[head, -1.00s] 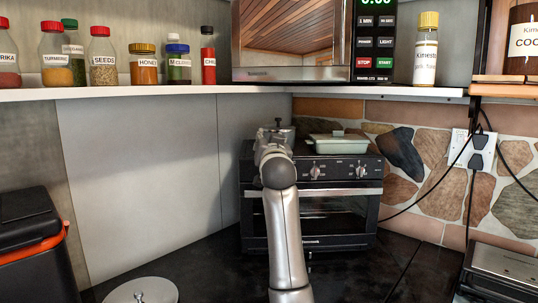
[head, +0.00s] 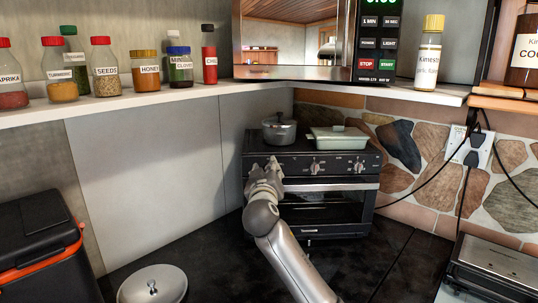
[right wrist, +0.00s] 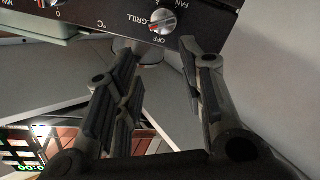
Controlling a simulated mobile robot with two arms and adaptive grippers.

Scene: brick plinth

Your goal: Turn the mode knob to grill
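The toaster oven (head: 325,205) stands in the corner with knobs along its top front panel. In the right wrist view, which is upside down, the mode knob (right wrist: 163,20) is a silver dial with OFF, GRILL and FAN labels around it. A red mark on its lower left lies between OFF and GRILL. My right gripper (head: 272,170) is at the panel's left end and hides this knob in the head view. In the wrist view the right gripper (right wrist: 160,50) is open, its fingers apart and empty, with the knob just beyond the fingertips. My left gripper is out of view.
Two other knobs, a middle one (head: 315,168) and a right one (head: 359,167), sit close by. A grey pot (head: 279,133) and a pale green dish (head: 340,141) stand on the oven. A shelf (head: 150,104) runs above. A round lid (head: 152,285) lies on the dark counter.

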